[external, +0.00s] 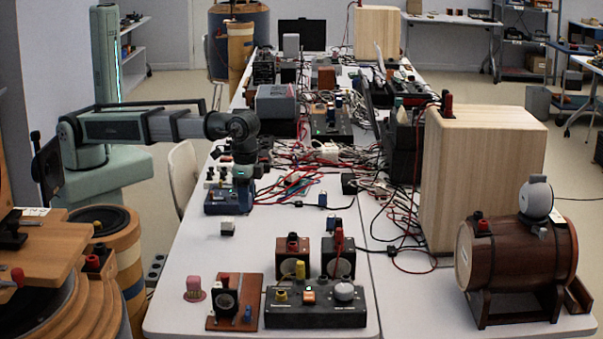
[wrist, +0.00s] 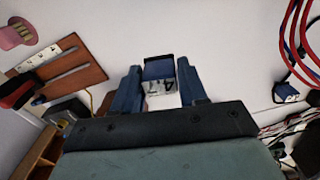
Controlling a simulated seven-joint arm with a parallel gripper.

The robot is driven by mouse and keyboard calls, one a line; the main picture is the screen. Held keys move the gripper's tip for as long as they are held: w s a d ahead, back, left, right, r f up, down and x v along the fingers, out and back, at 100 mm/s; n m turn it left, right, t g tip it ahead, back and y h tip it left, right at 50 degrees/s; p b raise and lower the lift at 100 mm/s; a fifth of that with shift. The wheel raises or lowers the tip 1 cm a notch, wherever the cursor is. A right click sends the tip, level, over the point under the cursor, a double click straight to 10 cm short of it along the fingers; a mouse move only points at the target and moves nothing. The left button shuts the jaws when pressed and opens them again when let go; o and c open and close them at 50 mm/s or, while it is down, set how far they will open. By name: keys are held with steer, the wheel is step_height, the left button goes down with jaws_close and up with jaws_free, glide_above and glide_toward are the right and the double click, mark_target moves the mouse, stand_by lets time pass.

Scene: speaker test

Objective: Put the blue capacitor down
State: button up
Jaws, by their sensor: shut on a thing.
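The blue capacitor (wrist: 159,68) is a small block with a blue body and a pale face marked 4.7. It sits between the two blue fingers of my gripper (wrist: 160,78) in the wrist view. My gripper is shut on it. In the external view my arm reaches in from the left and the gripper (external: 243,178) points down over the left side of the white table (external: 285,235). I cannot tell from these views whether the capacitor touches the tabletop.
A wooden board (external: 222,322) with a round part, a pink piece (external: 194,289) and a dark control box (external: 316,313) stand at the front. Red and black cables (external: 300,175) lie behind. Another small blue part (wrist: 285,92) shows right in the wrist view. Bare tabletop lies between.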

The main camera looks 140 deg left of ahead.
steer(key=s+a+n, duration=0.2)
steer(key=a, duration=0.8)
glide_above(378, 211)
steer(key=shift+d+f, duration=0.15)
steer(key=shift+f, duration=4.75)
steer(key=shift+f, duration=0.1)
steer(key=o, duration=1.1)
steer(key=shift+c, duration=0.2)
